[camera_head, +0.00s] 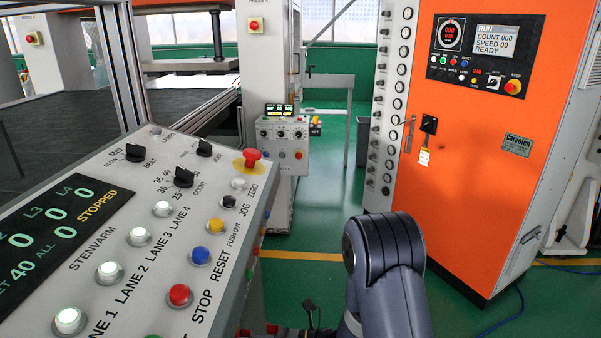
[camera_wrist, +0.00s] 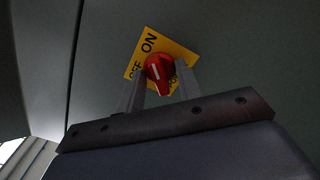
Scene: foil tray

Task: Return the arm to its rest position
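My gripper (camera_wrist: 158,86) shows in the wrist view, with its two grey fingers apart and reaching up from the bottom. A red rotary knob (camera_wrist: 160,70) on a yellow plate (camera_wrist: 179,52) marked ON and OFF sits between and just beyond the fingertips. I see gaps on both sides of the knob, and nothing is held. The plate is on a dark grey-green panel (camera_wrist: 100,50). In the head view only a dark link of my arm shows at the bottom, right of centre; the gripper is hidden there.
A control console (camera_head: 140,185) with buttons and a STOPPED display fills the left of the head view. An orange cabinet (camera_head: 470,150) stands at the right. A smaller control box (camera_head: 283,143) is at the back. Green floor (camera_head: 310,225) lies open between them.

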